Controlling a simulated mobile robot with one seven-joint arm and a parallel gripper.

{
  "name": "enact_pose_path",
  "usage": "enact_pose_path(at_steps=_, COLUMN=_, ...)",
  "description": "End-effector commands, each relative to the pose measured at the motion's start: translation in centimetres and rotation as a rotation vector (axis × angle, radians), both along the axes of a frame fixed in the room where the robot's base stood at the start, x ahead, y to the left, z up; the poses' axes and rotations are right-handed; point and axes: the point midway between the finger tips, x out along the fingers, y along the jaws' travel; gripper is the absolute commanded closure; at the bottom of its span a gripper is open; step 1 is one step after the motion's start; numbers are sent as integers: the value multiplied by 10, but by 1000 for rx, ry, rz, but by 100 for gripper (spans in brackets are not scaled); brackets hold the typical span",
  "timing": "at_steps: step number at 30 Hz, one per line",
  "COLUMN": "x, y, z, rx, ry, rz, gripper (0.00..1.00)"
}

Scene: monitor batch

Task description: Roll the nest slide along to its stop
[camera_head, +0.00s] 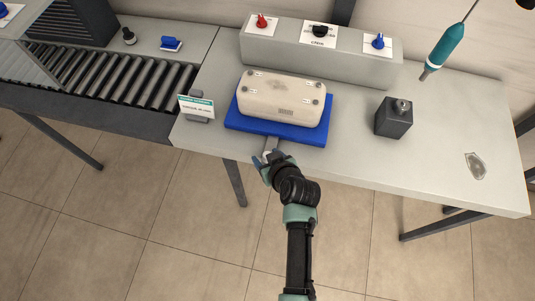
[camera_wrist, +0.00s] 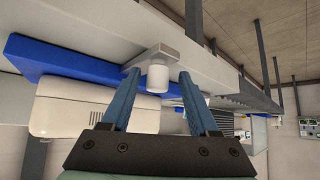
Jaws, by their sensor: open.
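The nest slide is a blue plate (camera_head: 235,122) on the grey table, with a beige rounded monitor housing (camera_head: 282,98) lying on it. A grey bracket (camera_head: 272,143) sticks out at the slide's front edge. In the wrist view the bracket (camera_wrist: 160,52) carries a short white knob (camera_wrist: 158,77), and the blue plate (camera_wrist: 60,62) and housing (camera_wrist: 70,105) show to the left. My gripper (camera_head: 266,158) is at the table's front edge by the bracket. In the wrist view my gripper (camera_wrist: 159,76) is open, its blue fingers on either side of the knob. Contact cannot be told.
A roller conveyor (camera_head: 120,75) lies left, with a small sign (camera_head: 197,107) at its right end. A grey box with coloured knobs (camera_head: 315,55) stands behind the slide. A dark block (camera_head: 394,118) stands right, and a teal hanging tool (camera_head: 443,50) is further right.

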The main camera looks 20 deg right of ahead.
Motion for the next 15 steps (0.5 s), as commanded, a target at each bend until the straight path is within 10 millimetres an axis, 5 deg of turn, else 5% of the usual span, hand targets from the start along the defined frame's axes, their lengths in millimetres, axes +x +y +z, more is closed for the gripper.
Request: enact_pose_path(at_steps=15, x=-43, y=-2, z=43, rx=-1, ry=-2, rz=-1, gripper=39)
